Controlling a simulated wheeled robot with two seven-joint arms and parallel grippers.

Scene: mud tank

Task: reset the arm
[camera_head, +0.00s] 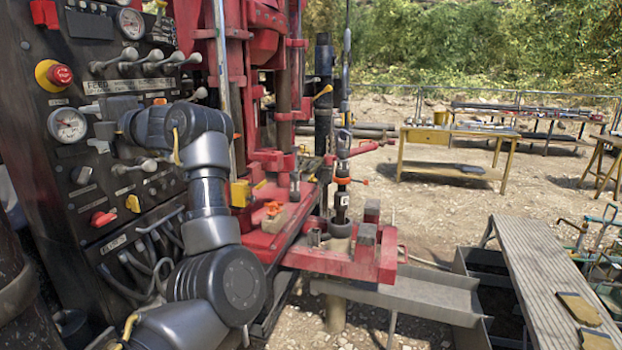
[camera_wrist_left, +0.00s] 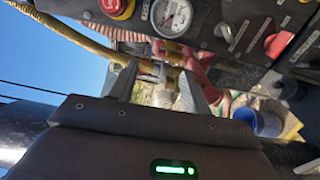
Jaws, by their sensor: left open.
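My left arm comes in from the lower left and bends up to the control panel (camera_head: 85,215). My left gripper (camera_head: 103,128) points at the panel, close to the levers right of the lower gauge (camera_head: 67,124). In the left wrist view its two fingers (camera_wrist_left: 158,85) are apart, with a gap between them. A pale shape and a red part show in and behind that gap; I cannot tell whether a finger touches a lever. My right gripper is not in view.
The panel carries a red stop button (camera_head: 60,75), a row of levers (camera_head: 145,63) and a red switch (camera_head: 104,218) near my arm. The red drill rig (camera_head: 340,258) stands to the right. A yellow workbench (camera_head: 455,160) and a metal walkway (camera_head: 545,275) lie farther right.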

